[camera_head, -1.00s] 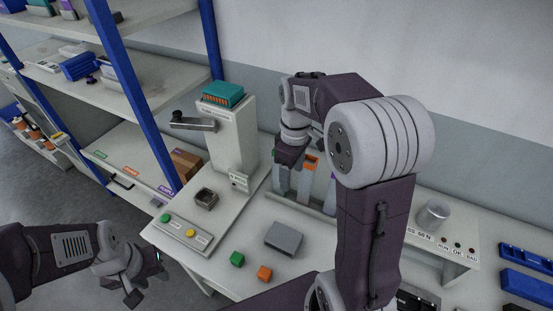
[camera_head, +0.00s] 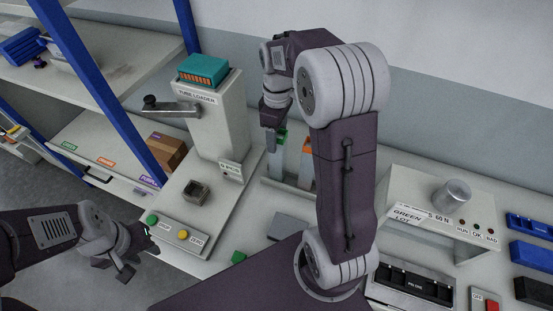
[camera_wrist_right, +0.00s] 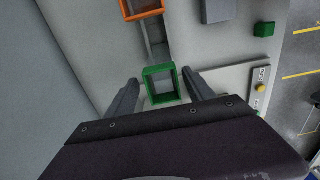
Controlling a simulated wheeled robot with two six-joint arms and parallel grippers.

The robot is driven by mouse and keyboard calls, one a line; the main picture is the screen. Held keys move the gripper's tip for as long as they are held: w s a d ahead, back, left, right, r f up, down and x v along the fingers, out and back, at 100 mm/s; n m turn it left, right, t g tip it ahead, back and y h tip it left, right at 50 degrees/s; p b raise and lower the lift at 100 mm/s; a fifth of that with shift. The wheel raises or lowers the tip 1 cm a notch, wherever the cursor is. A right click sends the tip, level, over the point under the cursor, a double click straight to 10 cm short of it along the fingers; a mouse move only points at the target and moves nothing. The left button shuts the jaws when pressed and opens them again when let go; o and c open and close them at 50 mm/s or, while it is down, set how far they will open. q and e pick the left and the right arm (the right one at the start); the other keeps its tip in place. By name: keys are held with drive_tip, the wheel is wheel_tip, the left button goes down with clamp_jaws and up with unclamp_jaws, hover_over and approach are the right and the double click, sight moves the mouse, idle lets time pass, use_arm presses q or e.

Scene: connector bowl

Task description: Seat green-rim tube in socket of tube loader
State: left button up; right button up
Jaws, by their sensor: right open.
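The green-rim tube (camera_head: 278,160) stands upright in a rack at the back, left of an orange-rim tube (camera_head: 306,155). In the right wrist view its square green rim (camera_wrist_right: 161,70) lies between the two fingers of my right gripper (camera_wrist_right: 160,92). The fingers are open, with a gap on each side of the rim. In the head view my right gripper (camera_head: 270,135) is at the tube's top and partly hides it. The tube loader (camera_head: 215,125) stands left of the rack. The dark square socket (camera_head: 195,192) on its base looks empty. My left gripper (camera_head: 122,262) is off the table's left edge; its jaw state is unclear.
A lever arm (camera_head: 175,110) sticks out left from the loader. Green and yellow buttons (camera_head: 183,234) sit on its base front. A green block (camera_head: 238,257) and a grey block (camera_head: 288,227) lie on the table. A labelled test stand (camera_head: 430,215) is at the right.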

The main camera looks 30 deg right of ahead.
sight(278, 147)
drive_tip(key=f, duration=0.2)
drive_tip(key=s+f, duration=0.1)
drive_tip(key=f, duration=0.1)
drive_tip(key=shift+f, duration=0.15)
drive_tip(key=shift+w+f, duration=0.1)
drive_tip(key=shift+w, duration=0.2)
drive_tip(key=shift+s, duration=0.15)
clamp_jaws()
wheel_tip(278, 147, up, 10)
drive_tip(key=shift+r, duration=0.1)
